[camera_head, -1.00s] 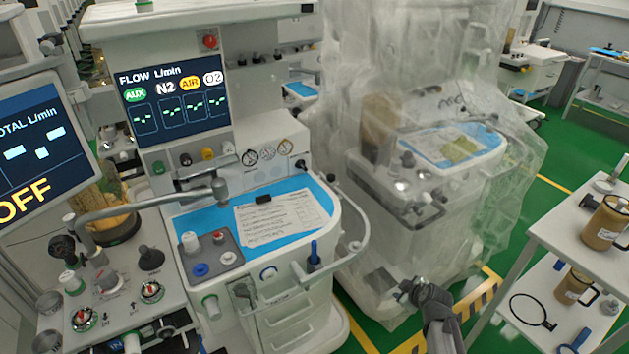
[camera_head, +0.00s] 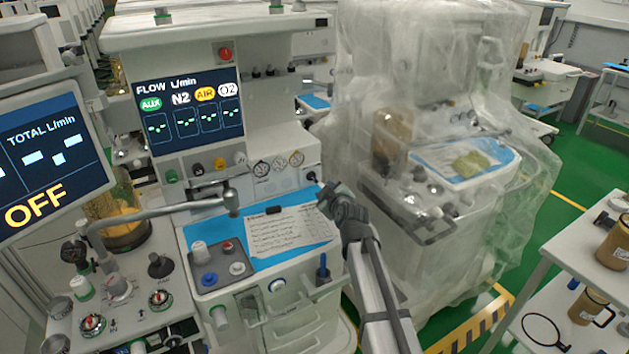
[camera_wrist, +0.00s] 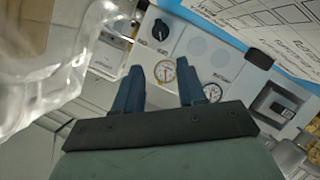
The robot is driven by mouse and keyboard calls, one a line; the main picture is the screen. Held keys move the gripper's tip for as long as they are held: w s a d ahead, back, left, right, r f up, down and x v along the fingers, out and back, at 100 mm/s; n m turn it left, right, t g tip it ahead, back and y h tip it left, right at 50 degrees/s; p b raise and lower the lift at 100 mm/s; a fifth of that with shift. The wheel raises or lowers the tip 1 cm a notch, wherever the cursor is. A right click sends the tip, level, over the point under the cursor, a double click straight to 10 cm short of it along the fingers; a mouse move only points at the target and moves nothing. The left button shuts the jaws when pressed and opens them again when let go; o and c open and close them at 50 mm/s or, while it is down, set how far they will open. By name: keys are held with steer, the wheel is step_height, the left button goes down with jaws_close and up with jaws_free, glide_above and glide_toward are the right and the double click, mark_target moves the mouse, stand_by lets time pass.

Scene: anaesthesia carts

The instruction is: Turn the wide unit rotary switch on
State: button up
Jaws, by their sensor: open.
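The wide unit (camera_head: 270,140) with the FLOW L/min screen stands in the middle of the head view. A small black knob (camera_head: 311,177), apparently its rotary switch, sits at the right end of its front panel, beside several round gauges (camera_head: 279,164). In the wrist view a black rotary knob (camera_wrist: 160,30) on a white panel shows above a gauge (camera_wrist: 165,71); its setting is too small to read. My gripper (camera_head: 336,192) is at the right edge of the worktop, close to the knob in the picture. Its dark blue fingers (camera_wrist: 160,88) are apart and empty, not touching the knob.
A plastic-covered unit (camera_head: 440,130) stands close on the right; clear plastic (camera_wrist: 50,60) fills the wrist view's left side. The blue worktop (camera_head: 262,258) holds a paper sheet (camera_head: 285,230). A metal arm (camera_head: 165,210) crosses on the left. A screen (camera_head: 45,165) reads OFF.

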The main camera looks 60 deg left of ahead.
mark_target(313, 178)
steer(key=x, duration=1.3)
steer(key=shift+w+a, duration=0.1)
steer(key=shift+a, duration=0.3)
jaws_close()
